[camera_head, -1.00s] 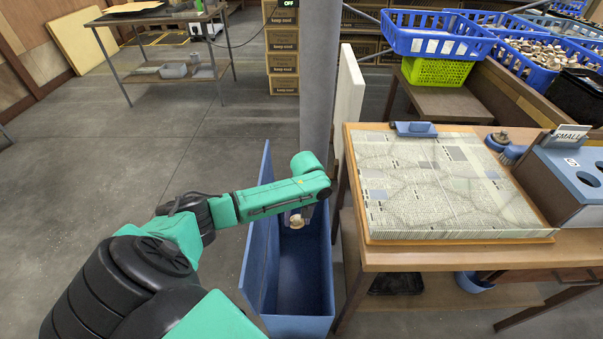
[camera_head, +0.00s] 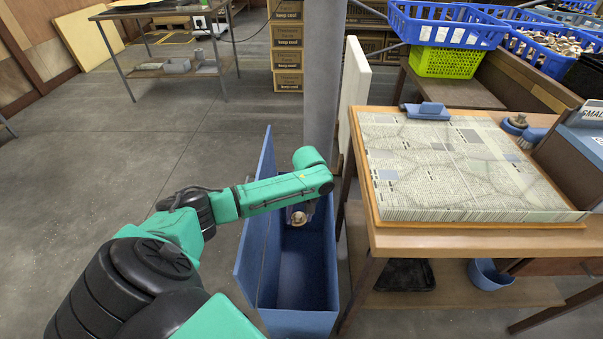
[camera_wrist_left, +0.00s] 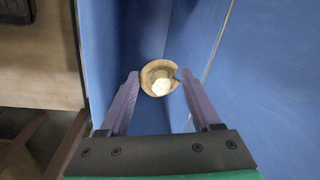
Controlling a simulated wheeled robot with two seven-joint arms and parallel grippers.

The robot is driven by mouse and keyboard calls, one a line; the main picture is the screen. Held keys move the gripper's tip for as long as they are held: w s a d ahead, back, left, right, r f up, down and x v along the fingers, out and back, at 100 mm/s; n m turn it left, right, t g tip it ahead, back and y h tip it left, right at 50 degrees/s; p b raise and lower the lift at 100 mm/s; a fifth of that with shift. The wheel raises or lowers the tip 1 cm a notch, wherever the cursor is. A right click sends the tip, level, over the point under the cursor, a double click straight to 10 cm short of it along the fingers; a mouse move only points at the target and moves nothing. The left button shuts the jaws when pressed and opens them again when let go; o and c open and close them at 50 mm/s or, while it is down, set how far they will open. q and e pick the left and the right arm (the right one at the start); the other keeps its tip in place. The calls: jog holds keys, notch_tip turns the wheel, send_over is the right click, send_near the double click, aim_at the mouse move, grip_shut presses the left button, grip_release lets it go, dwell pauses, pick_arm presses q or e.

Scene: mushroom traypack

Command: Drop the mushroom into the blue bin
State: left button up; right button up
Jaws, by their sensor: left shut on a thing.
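The mushroom (camera_head: 299,219) is pale tan. My left gripper (camera_head: 299,213) is shut on it and holds it inside the top opening of the blue bin (camera_head: 300,323). In the left wrist view the mushroom (camera_wrist_left: 159,80) sits between the two purple fingertips, its pale underside showing. Blue bin walls (camera_wrist_left: 245,100) surround it there. The bin is tall and narrow and stands on the floor beside the table. My left wrist and forearm cover part of its far end. The right gripper is in no view.
A wooden table (camera_head: 440,240) with a patterned slab (camera_head: 455,170) stands close on the bin's right. A grey column (camera_head: 322,80) and a white panel (camera_head: 354,85) rise behind it. Blue crates (camera_head: 447,26) are at the back right.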

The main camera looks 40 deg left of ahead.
pick_arm(q)
jog(key=shift+f, duration=0.2)
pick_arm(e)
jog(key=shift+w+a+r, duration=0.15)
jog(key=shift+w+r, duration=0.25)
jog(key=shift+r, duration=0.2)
pick_arm(q)
jog(key=o, duration=1)
jog(key=shift+r, duration=0.3)
jog(key=r+p, duration=0.1)
jog(key=r, duration=0.3)
jog(key=w+r+p, duration=0.1)
jog(key=r, duration=0.4)
jog(key=d+r+p, duration=0.1)
jog(key=r+p, duration=0.1)
jog(key=r, duration=0.2)
jog(key=shift+w+r, duration=0.2)
jog(key=shift+r, duration=0.2)
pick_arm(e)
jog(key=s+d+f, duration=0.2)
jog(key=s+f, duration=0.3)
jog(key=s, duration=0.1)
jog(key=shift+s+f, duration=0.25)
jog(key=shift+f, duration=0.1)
